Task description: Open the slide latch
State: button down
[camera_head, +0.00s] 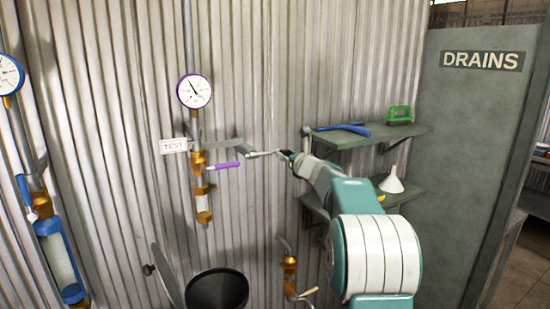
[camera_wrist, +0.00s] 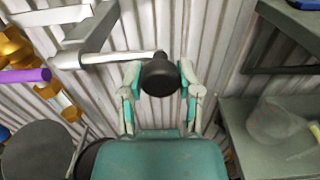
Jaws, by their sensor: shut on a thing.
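A pale horizontal rod (camera_head: 262,153) with a dark round knob, which looks like the slide latch, stands out from a grey bracket on the corrugated wall. In the wrist view the rod (camera_wrist: 115,57) comes in from the left and ends at the black knob (camera_wrist: 159,75). My gripper (camera_head: 288,155) is at the knob end in the head view. In the wrist view the gripper (camera_wrist: 160,85) has one finger on each side of the knob and is shut on it. The far side of the knob is hidden.
A brass valve with a purple lever (camera_head: 222,165) and a gauge (camera_head: 194,91) is left of the rod. A shelf (camera_head: 365,136) with a blue tool and green object is at right, a white funnel (camera_head: 391,182) below. A black bin (camera_head: 217,290) stands below.

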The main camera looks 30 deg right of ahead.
jog(key=shift+d, duration=0.3)
jog(key=shift+c, duration=1.5)
grip_release()
jog(key=shift+w+a, duration=0.1)
jog(key=shift+a, duration=0.05)
jog(key=s, duration=1.2)
jog(key=shift+d, duration=0.2)
jog(key=shift+f, duration=0.1)
